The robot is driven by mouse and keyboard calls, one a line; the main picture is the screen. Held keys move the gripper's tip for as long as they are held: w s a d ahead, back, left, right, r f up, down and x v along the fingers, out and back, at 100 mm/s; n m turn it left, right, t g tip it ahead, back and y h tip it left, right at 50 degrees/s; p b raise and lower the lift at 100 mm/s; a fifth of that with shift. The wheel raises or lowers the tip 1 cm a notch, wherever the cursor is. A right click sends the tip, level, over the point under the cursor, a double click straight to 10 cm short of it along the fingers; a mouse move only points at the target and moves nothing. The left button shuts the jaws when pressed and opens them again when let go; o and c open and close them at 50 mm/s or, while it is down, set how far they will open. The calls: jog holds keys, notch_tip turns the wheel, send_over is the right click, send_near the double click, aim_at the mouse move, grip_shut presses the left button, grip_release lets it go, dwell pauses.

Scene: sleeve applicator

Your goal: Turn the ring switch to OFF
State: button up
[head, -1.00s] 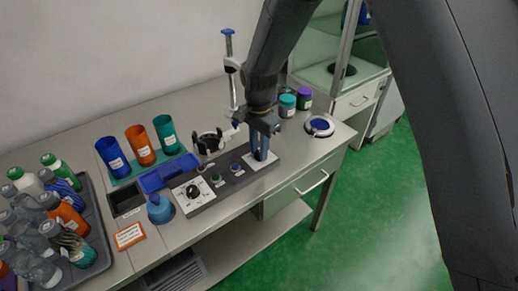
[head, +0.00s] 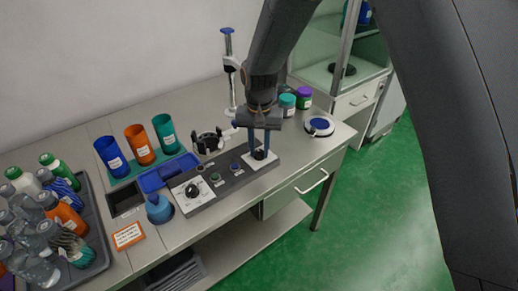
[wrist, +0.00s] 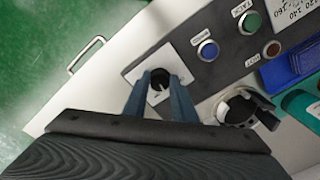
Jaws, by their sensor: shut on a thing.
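The ring switch is a black rotary knob (wrist: 158,86) on a square white plate at the right end of the dark control panel. In the head view the knob (head: 259,155) shows low between my fingers. My gripper (wrist: 160,90) points down at the plate, with its two blue fingers on either side of the knob, shut on it. In the head view my gripper (head: 259,152) stands over the right end of the panel. The plate's markings are too small or too hidden to read, so I cannot tell the switch's setting.
The control panel (head: 212,197) also bears a larger dial (head: 193,190) and small buttons, including a blue (wrist: 208,50) and a green one (wrist: 250,22). A black clamp holder (head: 208,143) stands close behind. A round blue-and-white device (head: 320,126) sits to the right.

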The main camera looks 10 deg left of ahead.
aim_at(260, 152)
jog(key=n, duration=0.5)
jog(key=shift+w+n+b, duration=0.1)
jog(key=shift+n+b, duration=0.2)
jog(key=n, duration=0.4)
jog(key=shift+r+n, duration=0.1)
jog(key=shift+n, duration=0.2)
jog(key=shift+w, duration=0.1)
jog(key=o, duration=1)
jog(key=shift+o, duration=0.2)
jog(key=shift+b, duration=0.3)
jog(key=shift+r+b, duration=0.9)
jog(key=shift+r, duration=2.95)
